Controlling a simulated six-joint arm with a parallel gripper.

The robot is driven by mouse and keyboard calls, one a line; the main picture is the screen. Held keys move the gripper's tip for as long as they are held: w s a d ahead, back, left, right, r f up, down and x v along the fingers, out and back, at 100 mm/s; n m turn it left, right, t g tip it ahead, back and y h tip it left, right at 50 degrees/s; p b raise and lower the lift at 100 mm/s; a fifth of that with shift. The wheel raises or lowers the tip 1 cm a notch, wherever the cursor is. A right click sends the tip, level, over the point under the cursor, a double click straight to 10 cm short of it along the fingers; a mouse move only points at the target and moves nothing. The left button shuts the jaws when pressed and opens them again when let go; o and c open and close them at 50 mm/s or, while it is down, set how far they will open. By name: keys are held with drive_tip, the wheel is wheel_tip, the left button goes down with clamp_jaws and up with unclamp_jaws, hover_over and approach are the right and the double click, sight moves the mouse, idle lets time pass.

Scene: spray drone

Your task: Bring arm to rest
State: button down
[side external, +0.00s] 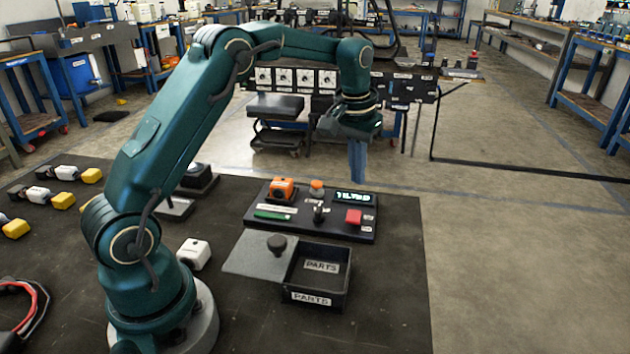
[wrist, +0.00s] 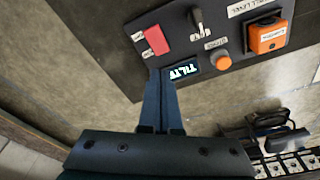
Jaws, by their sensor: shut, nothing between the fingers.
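My teal arm reaches up and over the dark table, and my gripper (side external: 357,178) points down with its fingers together and nothing between them. It hangs in the air near the far edge of a black control panel (side external: 335,232), apart from it in the side view. In the wrist view, the shut fingers (wrist: 160,78) show in front of the panel's display end. The panel carries an orange block (side external: 282,189), an orange round knob (side external: 317,186), a lit display (side external: 353,198), a red switch (side external: 354,216), a green bar (side external: 272,216) and a small lever (side external: 319,212).
An open black parts box (side external: 318,283) stands near the panel, with a grey knobbed lid (side external: 262,256) beside it. A white block (side external: 194,253) sits near my base. Several yellow-and-white pieces (side external: 62,200) lie at left. The table's right front is clear.

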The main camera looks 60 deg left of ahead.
drive_tip(key=s+d+r+m+t, duration=0.25)
drive_tip(key=s+d+r, duration=0.35)
drive_tip(key=s+r, duration=0.5)
drive_tip(key=s+d+f, duration=0.1)
drive_tip(key=s+f, duration=0.1)
drive_tip(key=s, duration=0.4)
drive_tip(key=s+d+f+t, duration=0.1)
drive_tip(key=s+d+f, duration=0.1)
drive_tip(key=s, duration=0.3)
drive_tip(key=shift+s+d+f, duration=0.2)
drive_tip(key=shift+s+f, duration=0.2)
drive_tip(key=shift+f, duration=0.3)
